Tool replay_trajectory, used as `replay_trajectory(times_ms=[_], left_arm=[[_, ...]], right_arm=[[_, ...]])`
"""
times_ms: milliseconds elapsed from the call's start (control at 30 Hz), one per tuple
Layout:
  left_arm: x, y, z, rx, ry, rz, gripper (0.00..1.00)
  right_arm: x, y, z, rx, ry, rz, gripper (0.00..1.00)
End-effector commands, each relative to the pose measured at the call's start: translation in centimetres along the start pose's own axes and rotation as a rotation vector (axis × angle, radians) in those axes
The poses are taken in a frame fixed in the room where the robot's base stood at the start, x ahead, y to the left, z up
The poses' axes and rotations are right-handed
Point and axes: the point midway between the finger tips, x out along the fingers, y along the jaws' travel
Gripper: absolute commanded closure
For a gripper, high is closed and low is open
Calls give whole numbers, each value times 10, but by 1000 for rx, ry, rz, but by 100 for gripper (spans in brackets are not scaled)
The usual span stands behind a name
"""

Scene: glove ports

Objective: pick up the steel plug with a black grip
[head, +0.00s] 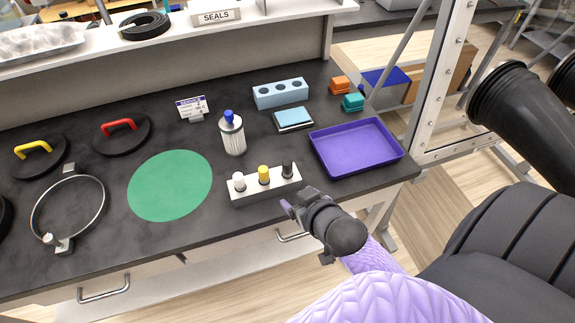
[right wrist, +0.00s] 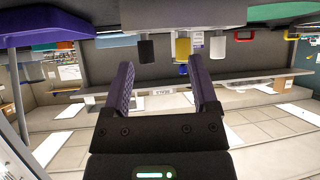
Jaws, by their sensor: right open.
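The steel plug with a black grip (head: 287,169) stands upright at the right end of a pale block (head: 264,190). A yellow-gripped plug (head: 263,174) and a white-gripped plug (head: 239,181) stand in the same block. My right gripper (head: 292,204) is in front of the block's right end, at the table's front edge, apart from the plug. In the right wrist view the black grip (right wrist: 146,49) shows upside down beyond my open, empty purple fingers (right wrist: 160,78), nearer the left finger. The steel part of the plug is mostly hidden. My left gripper is out of view.
A purple tray (head: 352,165) lies right of the block. A blue-capped bottle (head: 233,136) stands behind it. A flat green disc (head: 170,186) lies to the left. A light blue block with holes (head: 281,97) is farther back.

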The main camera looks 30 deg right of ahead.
Motion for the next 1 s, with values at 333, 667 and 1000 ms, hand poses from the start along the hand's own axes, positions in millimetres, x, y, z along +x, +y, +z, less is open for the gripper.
replay_trajectory(times_ms=[333, 667, 1000], left_arm=[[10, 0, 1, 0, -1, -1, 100], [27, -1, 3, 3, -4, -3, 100], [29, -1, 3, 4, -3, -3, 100]], right_arm=[[42, 23, -24, 40, 211, 10, 24], [98, 27, -43, 39, 207, 10, 24], [109, 27, -47, 39, 205, 9, 29]])
